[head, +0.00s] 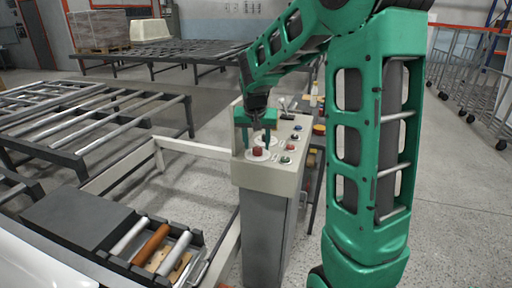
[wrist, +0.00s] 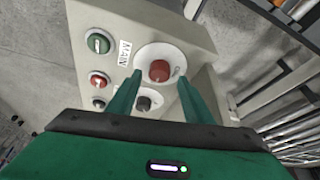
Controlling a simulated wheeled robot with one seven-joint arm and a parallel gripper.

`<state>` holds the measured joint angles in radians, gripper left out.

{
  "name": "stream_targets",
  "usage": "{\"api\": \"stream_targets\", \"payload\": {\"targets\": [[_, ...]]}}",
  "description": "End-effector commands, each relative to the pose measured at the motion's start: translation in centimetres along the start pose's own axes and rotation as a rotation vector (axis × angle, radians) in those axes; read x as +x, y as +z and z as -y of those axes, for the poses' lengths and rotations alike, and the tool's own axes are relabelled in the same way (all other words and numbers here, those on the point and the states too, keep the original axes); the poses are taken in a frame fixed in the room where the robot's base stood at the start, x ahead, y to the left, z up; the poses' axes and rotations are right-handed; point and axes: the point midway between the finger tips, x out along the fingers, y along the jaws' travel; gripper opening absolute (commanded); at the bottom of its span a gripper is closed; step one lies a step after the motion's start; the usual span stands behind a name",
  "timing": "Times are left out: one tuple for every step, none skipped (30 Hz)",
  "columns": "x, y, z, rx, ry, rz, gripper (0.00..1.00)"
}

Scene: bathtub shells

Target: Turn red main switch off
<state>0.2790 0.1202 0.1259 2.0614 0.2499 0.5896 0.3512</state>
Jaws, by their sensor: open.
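The red main switch (wrist: 160,71) is a round red knob on a white disc, next to a "MAIN" label (wrist: 125,52) on the beige control panel. In the head view the red switch (head: 258,151) sits at the panel's near end. My gripper (wrist: 157,90) is open, with one green finger on each side of the switch in the wrist view, apart from it as far as I can see. In the head view my gripper (head: 257,147) points down over the switch. Whether the fingertips reach the knob's height is hard to tell.
The control box (head: 268,180) also carries a green knob (wrist: 97,42), a small red button (wrist: 98,79) and a black knob (wrist: 143,103). Roller frames (head: 90,115) stand at left. A tray of rollers (head: 155,245) lies front left. Metal carts (head: 470,80) line the right.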

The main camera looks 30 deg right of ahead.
Motion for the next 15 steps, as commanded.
{"api": "stream_targets", "payload": {"targets": [[0.7, 0.1, -0.1, 0.0, 0.001, 0.003, 0.46], [0.9, 0.0, -0.1, 0.0, 0.001, 0.003, 0.46], [1.2, 0.0, -0.1, 0.001, 0.001, 0.001, 0.46], [1.4, 0.0, -0.1, 0.001, 0.001, 0.001, 0.46], [1.6, 0.0, -0.1, 0.001, 0.001, 0.001, 0.46], [1.8, 0.0, -0.1, 0.0, 0.001, 0.001, 0.46], [1.9, 0.0, -0.1, 0.0, 0.001, 0.001, 0.46], [1.9, 0.0, -0.1, 0.0, 0.001, 0.001, 0.46], [2.0, 0.0, -0.1, 0.0, 0.001, 0.001, 0.46], [2.0, 0.0, -0.1, 0.0, 0.001, 0.001, 0.46], [2.0, 0.0, -0.1, 0.0, 0.0, 0.0, 0.46], [2.0, 0.0, -0.1, 0.0, 0.0, 0.0, 0.46], [2.0, 0.0, -0.1, 0.0, 0.0, 0.0, 0.46], [2.0, 0.0, -0.1, 0.0, 0.0, 0.0, 0.46], [2.0, 0.0, -0.1, 0.0, 0.0, 0.0, 0.46]]}}
